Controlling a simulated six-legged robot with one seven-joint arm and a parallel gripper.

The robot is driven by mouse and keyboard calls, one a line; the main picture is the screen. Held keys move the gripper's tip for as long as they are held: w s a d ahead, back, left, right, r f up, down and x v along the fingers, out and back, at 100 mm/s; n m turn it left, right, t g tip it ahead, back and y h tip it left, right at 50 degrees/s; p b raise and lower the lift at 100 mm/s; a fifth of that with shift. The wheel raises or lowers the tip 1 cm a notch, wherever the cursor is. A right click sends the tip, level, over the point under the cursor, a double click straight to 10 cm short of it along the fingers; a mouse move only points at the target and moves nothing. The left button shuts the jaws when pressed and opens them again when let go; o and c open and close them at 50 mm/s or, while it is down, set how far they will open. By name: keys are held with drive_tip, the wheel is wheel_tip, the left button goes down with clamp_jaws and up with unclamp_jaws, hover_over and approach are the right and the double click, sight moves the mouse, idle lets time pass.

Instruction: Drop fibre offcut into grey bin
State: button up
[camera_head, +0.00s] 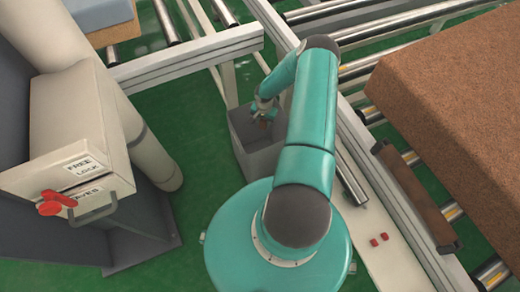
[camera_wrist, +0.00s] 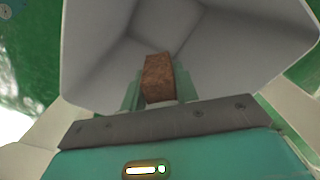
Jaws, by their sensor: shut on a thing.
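The grey bin (camera_head: 262,155) stands on the green floor beside the conveyor frame in the head view. In the wrist view the inside of the grey bin (camera_wrist: 215,45) fills the area beyond the fingers. My gripper (camera_head: 264,120) is over the bin's opening. In the wrist view my gripper (camera_wrist: 158,98) is shut on the brown fibre offcut (camera_wrist: 158,77), which sits between the two fingers. In the head view the offcut is small and mostly hidden by my gripper.
A large brown fibre mattress (camera_head: 455,85) lies on the rollers at right, with a brown strip (camera_head: 415,200) beside it. A beige control box (camera_head: 75,130) with a red handle (camera_head: 55,203) stands at left. Conveyor rails (camera_head: 190,55) run behind the bin.

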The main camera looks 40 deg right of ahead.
drive_tip(key=o, duration=1)
drive_tip(key=shift+r, duration=0.1)
wheel_tip(320, 180, up, 14)
idle(0.5)
